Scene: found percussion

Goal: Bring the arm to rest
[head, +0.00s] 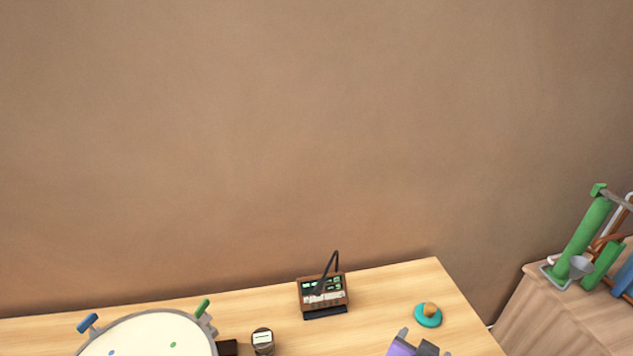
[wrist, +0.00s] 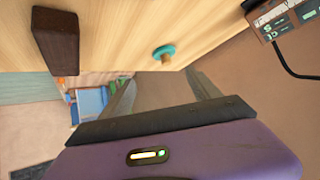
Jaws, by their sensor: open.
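My gripper (head: 416,341) shows at the bottom edge of the head view, a purple body with grey fingers, partly cut off by the frame. In the wrist view its two grey fingers (wrist: 162,84) stand apart with nothing between them. It is open and empty. The rest of my arm is out of the head view. A teal disc with an orange knob (head: 428,314) lies on the table just beyond and right of my gripper in the head view; it also shows in the wrist view (wrist: 163,52).
The wooden table (head: 385,290) holds a round pale drum (head: 150,338), a dark brown cylinder (head: 263,341) and a brown device with a black cable (head: 323,293). A dark block (wrist: 56,40) shows in the wrist view. Green tubes (head: 583,238) stand on a side cabinet (head: 560,315).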

